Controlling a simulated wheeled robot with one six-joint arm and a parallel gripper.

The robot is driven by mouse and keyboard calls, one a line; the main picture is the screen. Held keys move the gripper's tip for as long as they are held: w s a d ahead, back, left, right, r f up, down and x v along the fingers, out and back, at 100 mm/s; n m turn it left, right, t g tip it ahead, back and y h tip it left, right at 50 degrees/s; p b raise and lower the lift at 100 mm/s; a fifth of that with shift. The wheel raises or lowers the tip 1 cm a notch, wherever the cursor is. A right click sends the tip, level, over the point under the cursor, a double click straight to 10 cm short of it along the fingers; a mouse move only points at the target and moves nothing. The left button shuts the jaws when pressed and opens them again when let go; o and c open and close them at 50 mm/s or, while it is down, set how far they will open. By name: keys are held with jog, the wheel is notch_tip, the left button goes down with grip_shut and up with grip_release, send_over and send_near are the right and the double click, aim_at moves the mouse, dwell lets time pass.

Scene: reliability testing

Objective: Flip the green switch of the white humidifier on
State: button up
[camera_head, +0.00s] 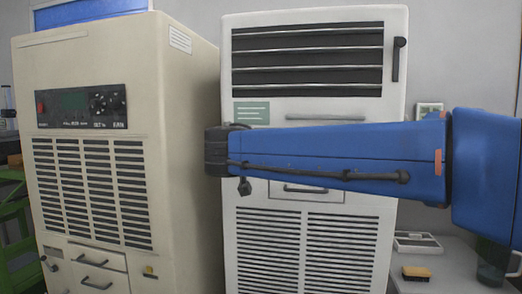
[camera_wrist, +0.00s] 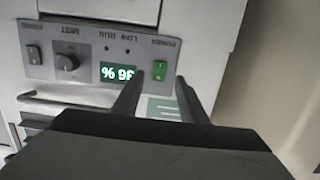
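The white humidifier (camera_head: 306,109) stands upright in the middle of the head view. My blue arm crosses its front there and hides its control panel. In the wrist view the panel (camera_wrist: 85,52) appears upside down, with a lit display (camera_wrist: 117,73). The green switch (camera_wrist: 159,71) is just right of the display. My gripper (camera_wrist: 160,80) is open and empty, with one fingertip on each side of the switch in the picture. I cannot tell whether the fingers touch the panel. The switch position is too small to tell surely.
A beige unit (camera_head: 185,130) with its own panel and a red switch (camera_head: 41,106) stands close on the left. The wrist view also shows a knob (camera_wrist: 66,63) and a dark switch (camera_wrist: 34,55). A table (camera_head: 455,265) with a yellow brush (camera_head: 416,273) is at right.

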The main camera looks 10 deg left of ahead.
jog(key=s+r, duration=0.1)
jog(key=s, duration=1)
jog(key=shift+s+r, duration=0.15)
jog(key=shift+r, duration=0.1)
jog(key=s+d+f+g+h, duration=0.1)
jog(key=d+f+g, duration=0.1)
jog(key=d+f, duration=0.65)
jog(key=s+d+f+g+h, duration=0.1)
jog(key=d+f+g, duration=0.25)
jog(key=d, duration=1.05)
jog(key=d+f+g+h, duration=0.1)
jog(key=d+f+g, duration=0.1)
jog(key=d+f, duration=0.7)
jog(key=s+d+f+g+y, duration=0.1)
jog(key=s+d+f+g, duration=0.1)
jog(key=s+d+f, duration=0.4)
jog(key=s+d+f+g+y, duration=0.2)
jog(key=s+d+f, duration=0.4)
jog(key=s+f, duration=0.6)
jog(key=s, duration=0.2)
jog(key=shift+s+d, duration=0.3)
jog(key=shift+d, duration=0.1)
